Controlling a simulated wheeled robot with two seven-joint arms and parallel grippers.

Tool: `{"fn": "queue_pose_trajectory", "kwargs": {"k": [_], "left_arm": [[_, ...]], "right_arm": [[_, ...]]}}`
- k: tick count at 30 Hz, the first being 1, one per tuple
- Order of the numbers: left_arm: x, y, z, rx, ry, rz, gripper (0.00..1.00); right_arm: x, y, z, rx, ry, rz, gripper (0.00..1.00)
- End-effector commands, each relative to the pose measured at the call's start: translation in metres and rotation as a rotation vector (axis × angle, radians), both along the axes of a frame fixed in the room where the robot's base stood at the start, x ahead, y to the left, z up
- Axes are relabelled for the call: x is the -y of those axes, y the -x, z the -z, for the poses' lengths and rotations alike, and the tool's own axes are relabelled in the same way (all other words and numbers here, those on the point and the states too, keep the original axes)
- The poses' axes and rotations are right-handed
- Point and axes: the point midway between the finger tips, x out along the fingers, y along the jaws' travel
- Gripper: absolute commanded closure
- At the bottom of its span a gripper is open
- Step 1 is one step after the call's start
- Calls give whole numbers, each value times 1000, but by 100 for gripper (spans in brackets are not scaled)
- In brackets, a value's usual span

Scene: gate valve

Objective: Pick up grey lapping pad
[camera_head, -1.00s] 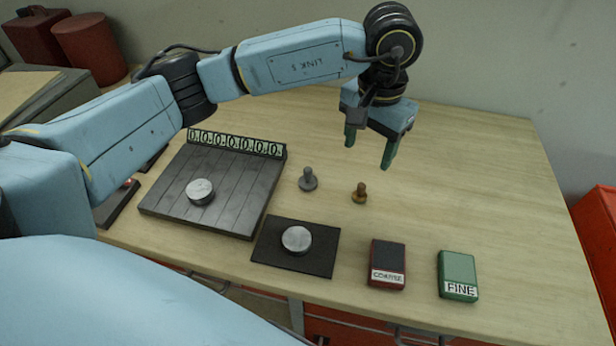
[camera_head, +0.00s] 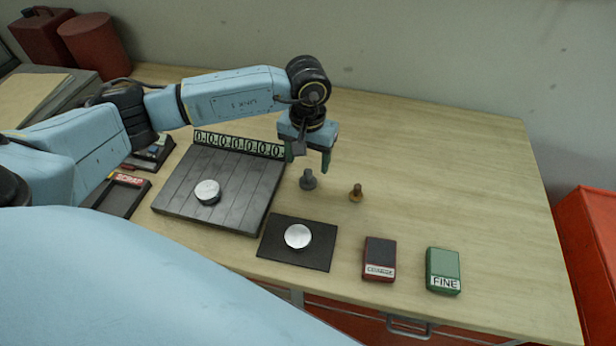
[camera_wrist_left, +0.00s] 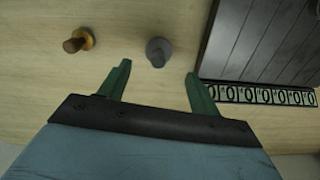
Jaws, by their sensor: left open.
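The grey lapping pad (camera_head: 308,180), a small knobbed piece with a round base, stands upright on the wooden table, right of the dark grooved plate. My left gripper (camera_head: 308,163) is open and empty above and slightly behind it. In the left wrist view the grey pad (camera_wrist_left: 158,52) lies just beyond the fingertips, roughly between them, and my left gripper (camera_wrist_left: 158,76) has its green fingers apart. A brass-coloured pad (camera_head: 356,193) of similar shape stands to the right; it also shows in the left wrist view (camera_wrist_left: 79,40). My right gripper is out of view.
The grooved plate (camera_head: 235,205) bears a silver disc (camera_head: 207,191) and a row of zero digits (camera_head: 238,144). A dark mat (camera_head: 277,249) holds another disc (camera_head: 298,236). Red (camera_head: 379,260) and green FINE (camera_head: 443,271) boxes stand at front right. The table's back right is clear.

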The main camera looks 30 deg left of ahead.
Motion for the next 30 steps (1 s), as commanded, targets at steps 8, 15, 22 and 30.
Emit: {"fn": "queue_pose_trajectory", "kwargs": {"k": [8,15,22,30], "left_arm": [[5,7,35,-4,0,0,37],[5,6,52,0,0,1,37],[4,6,52,0,-1,1,46],[4,6,52,0,0,0,81]], "right_arm": [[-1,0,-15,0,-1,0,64],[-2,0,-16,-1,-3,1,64],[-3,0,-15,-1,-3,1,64],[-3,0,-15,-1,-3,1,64]]}}
